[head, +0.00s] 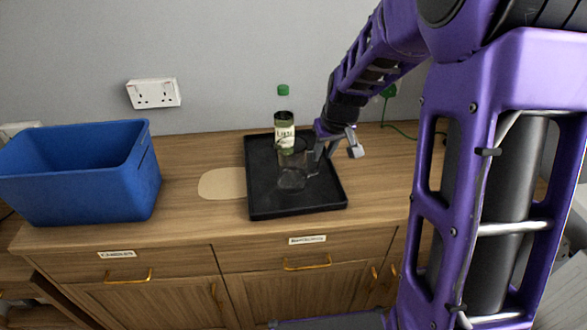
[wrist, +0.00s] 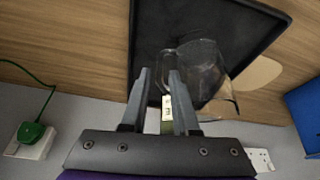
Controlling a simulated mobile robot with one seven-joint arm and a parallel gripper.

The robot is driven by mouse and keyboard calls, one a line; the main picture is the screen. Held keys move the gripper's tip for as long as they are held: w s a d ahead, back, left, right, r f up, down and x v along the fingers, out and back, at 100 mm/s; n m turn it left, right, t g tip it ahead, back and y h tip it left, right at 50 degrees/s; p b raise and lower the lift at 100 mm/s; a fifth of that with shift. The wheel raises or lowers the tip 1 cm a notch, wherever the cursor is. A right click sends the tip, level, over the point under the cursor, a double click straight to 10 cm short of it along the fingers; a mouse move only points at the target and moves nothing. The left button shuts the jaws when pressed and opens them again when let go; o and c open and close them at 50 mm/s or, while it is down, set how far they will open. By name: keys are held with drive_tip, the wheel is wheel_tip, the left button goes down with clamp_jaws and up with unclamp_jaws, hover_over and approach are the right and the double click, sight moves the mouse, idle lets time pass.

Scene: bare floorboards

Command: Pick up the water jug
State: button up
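The water jug is a clear, see-through vessel (head: 291,178) standing upright on the black tray (head: 262,208). It also shows in the wrist view (wrist: 203,68), with its handle side toward my fingertips. My gripper (head: 337,152) is just right of the jug in the head view. In the wrist view its two fingers (wrist: 160,72) are apart, with their tips close to the handle. I cannot tell whether they touch it or straddle it. A green-capped bottle (head: 284,118) stands behind the jug, partly hidden by it.
A blue bin (head: 75,185) stands at the left of the wooden counter. A pale oval mat (head: 220,184) lies between bin and tray. The wall is close behind, with a white socket (head: 154,93) and a green plug with cable (head: 389,91). Counter right of the tray is partly clear.

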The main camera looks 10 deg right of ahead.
drive_tip(key=x, duration=0.5)
drive_tip(key=shift+w+f+b, duration=0.1)
drive_tip(key=shift+b, duration=0.3)
clamp_jaws()
idle(1.0)
